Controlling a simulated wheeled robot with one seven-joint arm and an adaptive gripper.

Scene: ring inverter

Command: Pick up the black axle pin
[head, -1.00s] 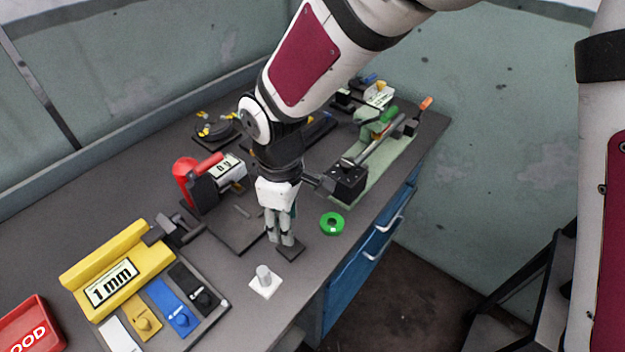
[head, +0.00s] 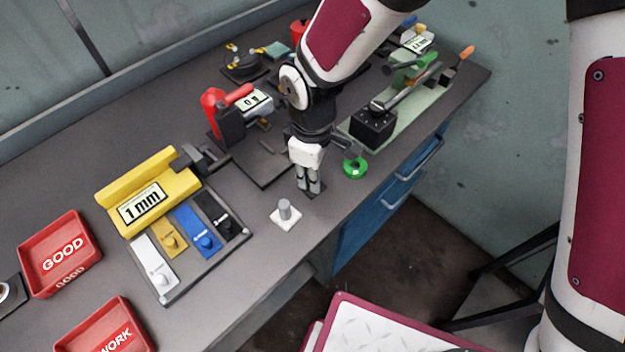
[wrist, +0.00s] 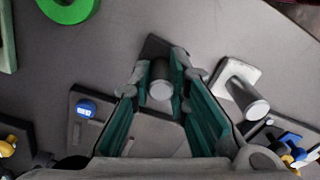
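The black axle pin (wrist: 160,87) stands upright between my gripper's fingers. In the wrist view its round grey end faces the camera, and its dark square base (wrist: 155,45) lies beyond the fingertips. In the head view the dark base (head: 318,192) shows on the bench just under the fingertips, while the fingers mostly hide the shaft. My gripper (head: 309,187) points down, with its teal-padded fingers (wrist: 161,75) on either side of the shaft. The fingers look apart with slim gaps; firm contact is not visible.
A grey pin on a white square base (head: 286,214) stands close by. A green ring (head: 355,168) lies to the right. A yellow 1 mm gauge (head: 150,190), a tray of coloured pieces (head: 165,298), a red GOOD bin (head: 60,252) and a green fixture (head: 395,105) surround the bench area.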

